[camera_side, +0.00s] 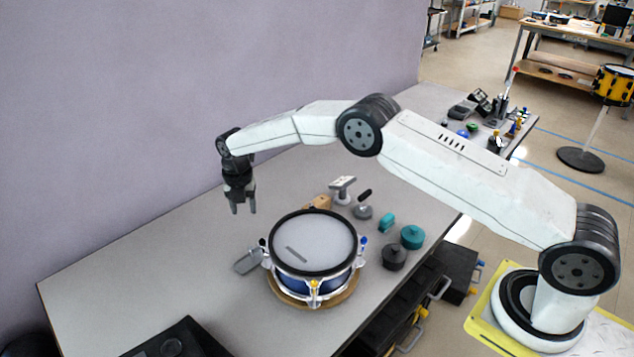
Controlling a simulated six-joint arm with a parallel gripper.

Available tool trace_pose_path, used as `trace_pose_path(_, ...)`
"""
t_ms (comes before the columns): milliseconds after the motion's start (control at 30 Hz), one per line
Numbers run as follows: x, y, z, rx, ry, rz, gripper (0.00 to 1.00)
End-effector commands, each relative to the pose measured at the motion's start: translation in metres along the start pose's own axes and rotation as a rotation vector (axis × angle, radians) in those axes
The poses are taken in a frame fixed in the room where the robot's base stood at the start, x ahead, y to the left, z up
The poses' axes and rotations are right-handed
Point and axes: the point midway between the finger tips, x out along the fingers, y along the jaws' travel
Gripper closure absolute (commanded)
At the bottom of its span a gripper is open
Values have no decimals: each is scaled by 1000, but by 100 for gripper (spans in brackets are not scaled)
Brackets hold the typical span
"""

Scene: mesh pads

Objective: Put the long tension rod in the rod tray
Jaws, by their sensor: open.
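My gripper (244,207) is open and empty, pointing down above the table, up and left of the drum. A blue drum (290,283) with a pale head and black hoop stands on a round wooden base. A small grey tray (247,262) lies against the drum's left side; it may be the rod tray, but its contents are too small to tell. A thin grey strip (296,254) shows on the drum head; I cannot tell whether it is a rod or a marking. Coloured fittings, yellow (314,285) and blue (364,240), sit at the drum's rim. I cannot single out the long tension rod.
Behind and right of the drum are a wooden block (318,203), a metal stand (342,188), a teal canister (412,237) and a dark canister (394,257). A black case (178,340) lies at the front. The table's left side is clear. A wall runs behind.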

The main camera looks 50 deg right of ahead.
Motion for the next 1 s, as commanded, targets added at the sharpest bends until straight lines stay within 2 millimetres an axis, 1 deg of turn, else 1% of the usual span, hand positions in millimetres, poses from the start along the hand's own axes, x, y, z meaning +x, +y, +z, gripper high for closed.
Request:
trace_pose_path(267,-1,-1,0,8,-1,1,46)
trace_pose_path(467,-11,-7,0,100,-6,8,46)
trace_pose_path(667,-32,-25,-3,322,-16,29,46)
trace_pose_path(867,-57,-54,-13,608,-23,57,46)
trace_pose_path(1000,-73,-77,-23,811,-24,80,46)
